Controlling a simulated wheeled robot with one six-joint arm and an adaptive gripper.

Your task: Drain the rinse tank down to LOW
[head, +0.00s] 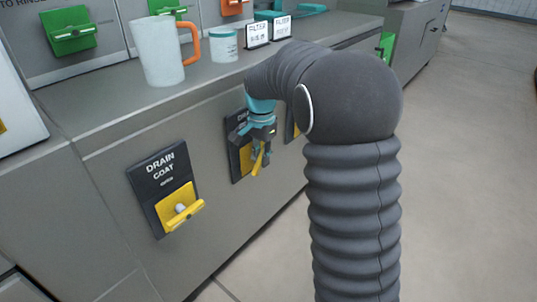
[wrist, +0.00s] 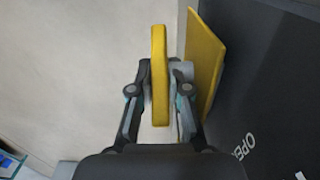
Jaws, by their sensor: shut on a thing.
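My gripper (head: 259,152) is at the middle drain panel (head: 238,164) on the cabinet front. Its fingers are shut on a yellow handle (wrist: 159,80), seen upright between them in the wrist view. A yellow plate (wrist: 205,65) stands beside the handle on the dark panel. White lettering that starts "OPE" shows there. Most of the middle panel's label is hidden by my gripper. To the left is another panel marked "DRAIN COAT" (head: 164,172), with its own yellow handle (head: 184,215). A third panel to the right is mostly behind my arm. No tank level mark is readable.
Green handles (head: 70,31) are on the upper panels. Open floor (head: 455,180) lies to the right.

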